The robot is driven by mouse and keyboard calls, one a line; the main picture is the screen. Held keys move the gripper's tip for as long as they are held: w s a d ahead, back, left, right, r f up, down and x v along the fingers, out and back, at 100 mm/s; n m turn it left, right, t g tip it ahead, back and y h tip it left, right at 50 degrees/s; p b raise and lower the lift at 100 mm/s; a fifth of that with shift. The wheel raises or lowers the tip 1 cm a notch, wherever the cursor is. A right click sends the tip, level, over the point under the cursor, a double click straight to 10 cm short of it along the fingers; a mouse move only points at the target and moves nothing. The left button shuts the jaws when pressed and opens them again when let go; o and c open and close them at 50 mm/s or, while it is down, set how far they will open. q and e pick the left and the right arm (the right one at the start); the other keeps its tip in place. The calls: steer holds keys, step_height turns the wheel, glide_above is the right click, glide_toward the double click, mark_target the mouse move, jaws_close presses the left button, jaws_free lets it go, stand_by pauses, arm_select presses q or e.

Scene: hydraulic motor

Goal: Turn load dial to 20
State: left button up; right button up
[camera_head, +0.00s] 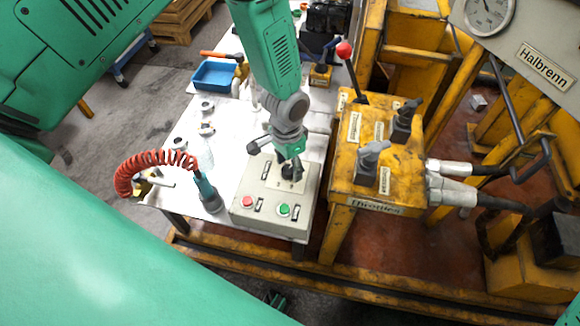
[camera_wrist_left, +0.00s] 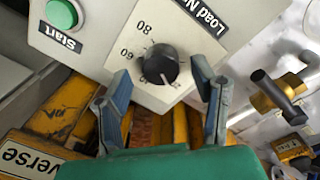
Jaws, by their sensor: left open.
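The load dial is a round black knob (camera_wrist_left: 160,64) on the pale control box (camera_head: 272,222). The wrist view shows it with 80 and 60 printed around it and the label "Load N..." beside it. A light mark shows near the knob's lower edge, but I cannot read its setting surely. My left gripper (camera_head: 291,168) is above the box at the dial. In the wrist view its two fingers (camera_wrist_left: 163,88) are spread, one toward each side of the knob, with no clear contact. In the head view the gripper partly hides the dial. My right gripper is not in view.
The box has a red button (camera_head: 248,202) and a green button (camera_head: 284,210); the green one is labelled Start. A yellow lever stand (camera_head: 375,190) rises close on the right. A red coiled hose (camera_head: 140,165) and blue tray (camera_head: 214,75) are to the left.

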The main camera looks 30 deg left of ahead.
mark_target(286, 166)
arm_select(q)
step_height(286, 166, up, 10)
steer(key=shift+w+a+r, duration=0.2)
steer(key=shift+a+r, duration=0.05)
steer(key=shift+a, duration=0.2)
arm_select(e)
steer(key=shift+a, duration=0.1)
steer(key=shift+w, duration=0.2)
arm_select(q)
steer(key=shift+a+f, duration=0.1)
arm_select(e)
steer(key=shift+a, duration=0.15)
